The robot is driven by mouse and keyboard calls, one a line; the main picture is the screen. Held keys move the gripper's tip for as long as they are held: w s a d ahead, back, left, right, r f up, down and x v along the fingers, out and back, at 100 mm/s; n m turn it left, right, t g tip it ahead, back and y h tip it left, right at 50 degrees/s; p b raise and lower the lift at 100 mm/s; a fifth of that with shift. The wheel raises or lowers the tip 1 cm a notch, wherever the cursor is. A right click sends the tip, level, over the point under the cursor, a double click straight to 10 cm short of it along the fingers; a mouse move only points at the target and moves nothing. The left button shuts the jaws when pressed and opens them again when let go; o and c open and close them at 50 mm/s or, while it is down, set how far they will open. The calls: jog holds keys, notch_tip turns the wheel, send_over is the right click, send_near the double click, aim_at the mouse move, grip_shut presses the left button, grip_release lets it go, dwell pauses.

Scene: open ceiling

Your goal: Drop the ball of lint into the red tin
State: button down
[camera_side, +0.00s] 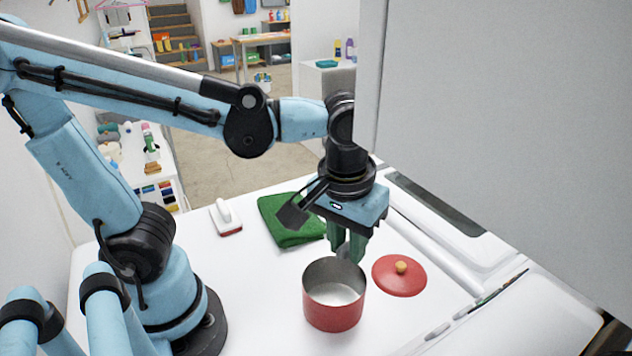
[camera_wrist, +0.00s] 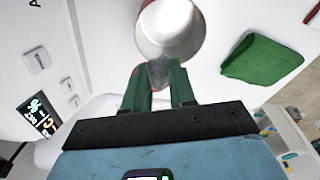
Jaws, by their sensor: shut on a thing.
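The red tin (camera_side: 333,312) stands upright and open on the white surface, its pale inside showing; it also shows at the top of the wrist view (camera_wrist: 172,28). Its red lid (camera_side: 399,276) with a wooden knob lies beside it on the right. My gripper (camera_side: 347,252) points down just above the tin's back rim. Its green fingers are shut on the grey ball of lint (camera_wrist: 159,73). In the wrist view the lint sits between the fingertips at the tin's rim, overlapping its edge. I cannot tell whether it touches the rim.
A folded green cloth (camera_side: 290,222) lies behind the tin, and a white and red brush (camera_side: 227,218) lies left of it. A large grey panel (camera_side: 500,120) rises close on the right. The white surface in front of the brush is clear.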

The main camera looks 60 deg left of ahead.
jog(key=shift+s+d+f, duration=0.1)
jog(key=shift+s+d, duration=0.05)
jog(key=shift+s, duration=0.4)
jog(key=shift+f, duration=2.95)
jog(key=c, duration=0.8)
grip_release()
jog(key=shift+c, duration=0.2)
notch_tip(320, 180, up, 12)
jog(key=s, duration=0.1)
jog(key=shift+s+d, duration=0.2)
jog(key=shift+d, duration=0.1)
